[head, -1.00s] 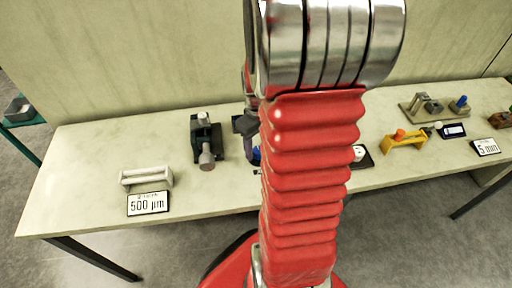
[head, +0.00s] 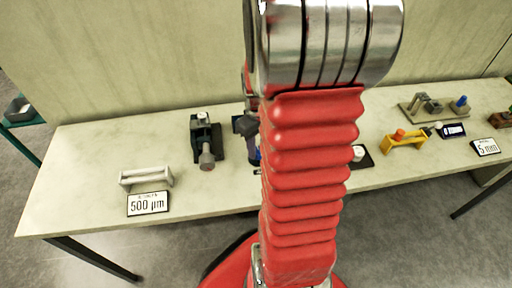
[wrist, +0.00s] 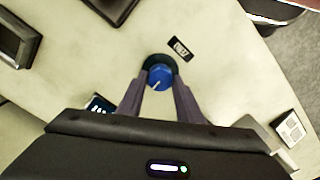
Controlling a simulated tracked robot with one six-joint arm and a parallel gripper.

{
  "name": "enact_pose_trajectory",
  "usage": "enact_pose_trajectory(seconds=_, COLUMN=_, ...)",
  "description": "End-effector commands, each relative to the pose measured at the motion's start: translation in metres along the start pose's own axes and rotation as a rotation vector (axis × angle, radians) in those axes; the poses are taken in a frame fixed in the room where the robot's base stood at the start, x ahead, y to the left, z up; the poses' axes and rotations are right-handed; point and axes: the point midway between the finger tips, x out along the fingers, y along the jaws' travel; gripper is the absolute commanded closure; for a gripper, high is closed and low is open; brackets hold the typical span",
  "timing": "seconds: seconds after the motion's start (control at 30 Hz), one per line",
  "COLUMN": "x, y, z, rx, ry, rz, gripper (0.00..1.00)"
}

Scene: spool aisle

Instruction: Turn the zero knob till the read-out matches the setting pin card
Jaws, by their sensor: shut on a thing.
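The blue zero knob (wrist: 160,76) sits on a dark round base in the wrist view, with a pale mark on its top. My gripper (wrist: 160,84) has a finger on each side of the knob and is shut on it. A small dark read-out (wrist: 98,104) with lit digits lies left of the fingers, too small to read. In the head view my arm hides most of the knob and gripper. A card reading 500 µm (head: 147,203) stands at the table's front left; its small top line is illegible. Another card reads 5 mm (head: 486,147) at the right.
A black label (wrist: 180,48) lies beyond the knob. In the head view, a pale bracket (head: 146,177) stands behind the 500 µm card, and a dark vise-like device (head: 206,142) stands right of it. A yellow stand (head: 405,141) and a black display (head: 453,131) are at the right.

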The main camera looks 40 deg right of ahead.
Motion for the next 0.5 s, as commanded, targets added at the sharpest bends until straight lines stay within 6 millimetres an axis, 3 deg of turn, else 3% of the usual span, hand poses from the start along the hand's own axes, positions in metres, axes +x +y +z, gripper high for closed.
enact_pose_trajectory(seconds=0.5, x=-0.0001, y=0.0000, z=-0.0003, rx=0.265, ry=0.000, rz=0.000, gripper=0.90)
